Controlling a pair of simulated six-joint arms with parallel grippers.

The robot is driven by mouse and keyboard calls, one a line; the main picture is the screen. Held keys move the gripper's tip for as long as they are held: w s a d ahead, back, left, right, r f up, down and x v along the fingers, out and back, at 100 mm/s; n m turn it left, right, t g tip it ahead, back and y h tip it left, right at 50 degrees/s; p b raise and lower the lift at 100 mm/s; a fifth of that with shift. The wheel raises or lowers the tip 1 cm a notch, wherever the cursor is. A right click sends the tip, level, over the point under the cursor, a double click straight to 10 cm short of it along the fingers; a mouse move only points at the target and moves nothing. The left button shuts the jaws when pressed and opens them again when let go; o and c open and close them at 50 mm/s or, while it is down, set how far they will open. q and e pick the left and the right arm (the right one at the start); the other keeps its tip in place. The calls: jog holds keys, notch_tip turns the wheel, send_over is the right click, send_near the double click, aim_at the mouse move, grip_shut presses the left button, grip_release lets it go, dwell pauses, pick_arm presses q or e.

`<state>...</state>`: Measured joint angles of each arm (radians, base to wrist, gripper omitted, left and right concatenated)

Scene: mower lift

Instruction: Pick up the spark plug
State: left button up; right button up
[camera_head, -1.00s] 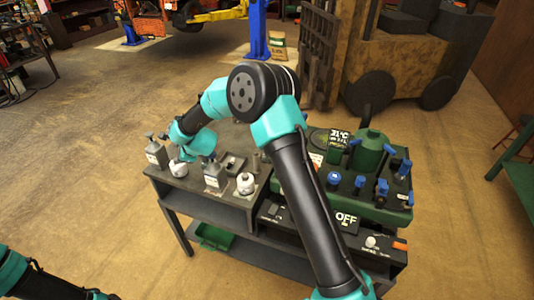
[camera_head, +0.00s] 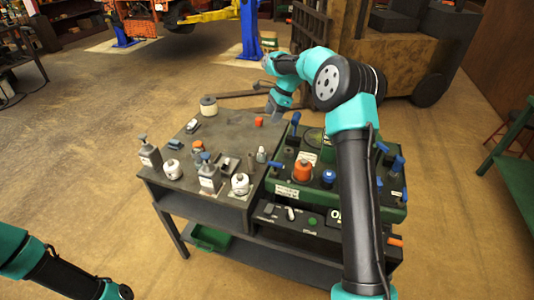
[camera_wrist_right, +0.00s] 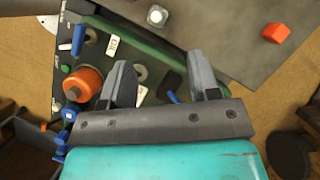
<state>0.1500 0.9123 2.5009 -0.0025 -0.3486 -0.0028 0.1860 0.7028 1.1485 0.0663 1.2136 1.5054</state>
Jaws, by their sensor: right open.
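My right gripper (camera_head: 273,113) is open, with its fingers pointing down near the back of the bench, by the green panel (camera_head: 293,201). In the right wrist view its two grey fingers (camera_wrist_right: 163,82) are spread with nothing held between them, above the panel's edge. I cannot identify a spark plug for certain. A small grey piece with a pale top (camera_head: 261,154) stands on the bench beside the panel; it also shows in the right wrist view (camera_wrist_right: 157,16). Of my left arm only links show at the lower left; its gripper is out of view.
The dark bench (camera_head: 222,132) holds several bottles and white jars, a pale roll (camera_head: 208,105) and an orange block (camera_head: 258,122). The panel has blue levers and an orange cap (camera_head: 302,169). A forklift stands behind.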

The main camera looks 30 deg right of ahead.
jog(key=shift+s+d+r, duration=0.2)
jog(key=shift+s+d, duration=0.2)
jog(key=shift+d, duration=0.25)
send_near(261, 147)
jog(key=x, duration=0.5)
jog(key=shift+a+f, duration=0.1)
jog(key=shift+f, duration=0.1)
jog(key=shift+s+x, duration=0.2)
jog(key=shift+x, duration=2.4)
